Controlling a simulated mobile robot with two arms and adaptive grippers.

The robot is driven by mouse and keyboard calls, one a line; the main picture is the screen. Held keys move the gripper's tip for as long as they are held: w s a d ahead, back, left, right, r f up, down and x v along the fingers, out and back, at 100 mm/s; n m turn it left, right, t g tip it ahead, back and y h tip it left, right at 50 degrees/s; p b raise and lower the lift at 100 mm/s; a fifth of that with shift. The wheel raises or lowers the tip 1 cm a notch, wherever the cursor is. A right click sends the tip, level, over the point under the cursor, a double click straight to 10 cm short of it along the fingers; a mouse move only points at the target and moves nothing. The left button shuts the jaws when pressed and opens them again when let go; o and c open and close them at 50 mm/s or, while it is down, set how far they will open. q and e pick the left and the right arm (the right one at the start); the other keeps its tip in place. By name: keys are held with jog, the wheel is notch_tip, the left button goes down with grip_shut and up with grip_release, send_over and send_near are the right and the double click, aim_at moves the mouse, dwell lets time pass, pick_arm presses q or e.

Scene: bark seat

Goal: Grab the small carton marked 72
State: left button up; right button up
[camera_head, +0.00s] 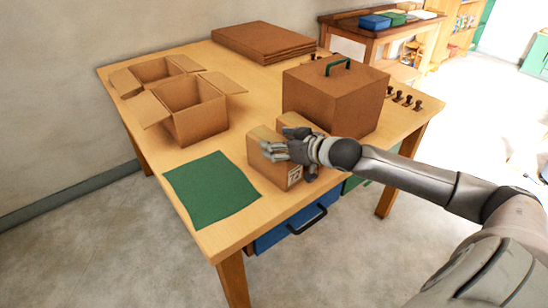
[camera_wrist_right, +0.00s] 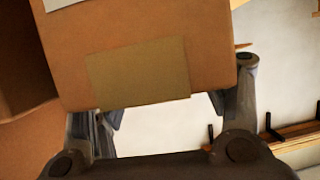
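The small carton marked 72 (camera_head: 293,176) stands near the front edge of the wooden table, its white label low on its right-hand face. My right gripper (camera_head: 284,150) reaches in from the right and is at the carton's upper part, hiding some of it. In the right wrist view a carton (camera_wrist_right: 210,50) with a tan tape strip and part of a white label fills the upper middle. There my right gripper (camera_wrist_right: 168,110) has its fingers spread wide at the carton's sides; a firm hold does not show. My left gripper is out of view.
Another small carton (camera_head: 296,121) stands just behind. A large brown box (camera_head: 335,100) with a green handle is behind that. Open boxes (camera_head: 192,112) and a green mat (camera_head: 211,188) lie to the left. Flat cardboard (camera_head: 262,41) is at the back.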

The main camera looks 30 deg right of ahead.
jog(key=shift+f, duration=0.1)
jog(key=c, duration=1)
